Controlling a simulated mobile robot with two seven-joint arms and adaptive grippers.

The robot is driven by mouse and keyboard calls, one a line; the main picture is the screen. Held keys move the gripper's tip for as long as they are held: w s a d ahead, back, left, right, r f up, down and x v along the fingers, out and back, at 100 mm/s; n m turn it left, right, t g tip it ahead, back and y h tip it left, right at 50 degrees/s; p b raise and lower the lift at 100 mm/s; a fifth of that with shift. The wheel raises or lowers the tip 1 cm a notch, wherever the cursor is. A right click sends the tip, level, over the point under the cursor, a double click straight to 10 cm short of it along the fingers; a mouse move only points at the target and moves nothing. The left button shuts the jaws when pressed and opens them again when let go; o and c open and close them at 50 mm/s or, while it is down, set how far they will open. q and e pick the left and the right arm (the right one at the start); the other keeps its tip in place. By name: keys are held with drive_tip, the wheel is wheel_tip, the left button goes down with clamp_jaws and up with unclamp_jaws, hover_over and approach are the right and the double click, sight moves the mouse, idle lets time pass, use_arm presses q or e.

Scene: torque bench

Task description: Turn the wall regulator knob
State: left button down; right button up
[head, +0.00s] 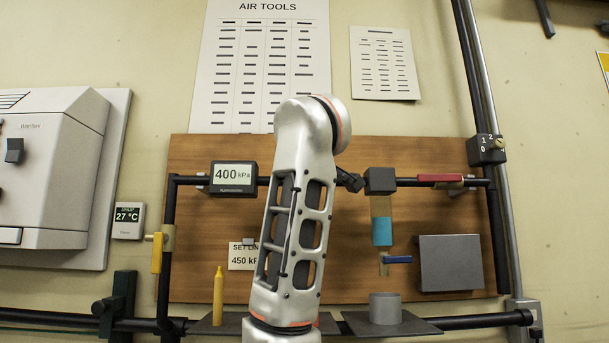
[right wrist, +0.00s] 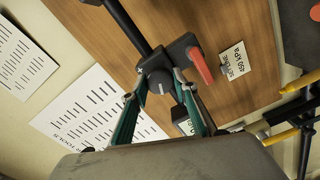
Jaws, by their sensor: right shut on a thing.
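The regulator knob (right wrist: 160,81) is a dark round knob with a pale mark on its face, on the dark pipe in the right wrist view. My right gripper (right wrist: 160,88) has its two green-sided fingers on either side of the knob and is shut on it. In the head view my arm hides the knob and the gripper. The pressure display (head: 233,177) reads 400 kPa. A sign (head: 242,257), partly behind my arm, shows 450; it reads SET LINE 450 kPa in the right wrist view (right wrist: 233,60). My left gripper is not in view.
A red lever (right wrist: 200,66) sits close beside the knob. Along the pipe are a red-handled valve (head: 440,179) and a filter bowl with blue contents (head: 382,231). A yellow bottle (head: 218,297) and grey cylinder (head: 385,308) stand on the shelf below.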

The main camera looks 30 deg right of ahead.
drive_tip(key=shift+f, duration=0.1)
drive_tip(key=o, duration=1.1)
drive_tip(key=shift+s, duration=0.15)
drive_tip(key=v, duration=0.7)
drive_tip(key=shift+a, duration=0.15)
drive_tip(key=shift+s, duration=0.1)
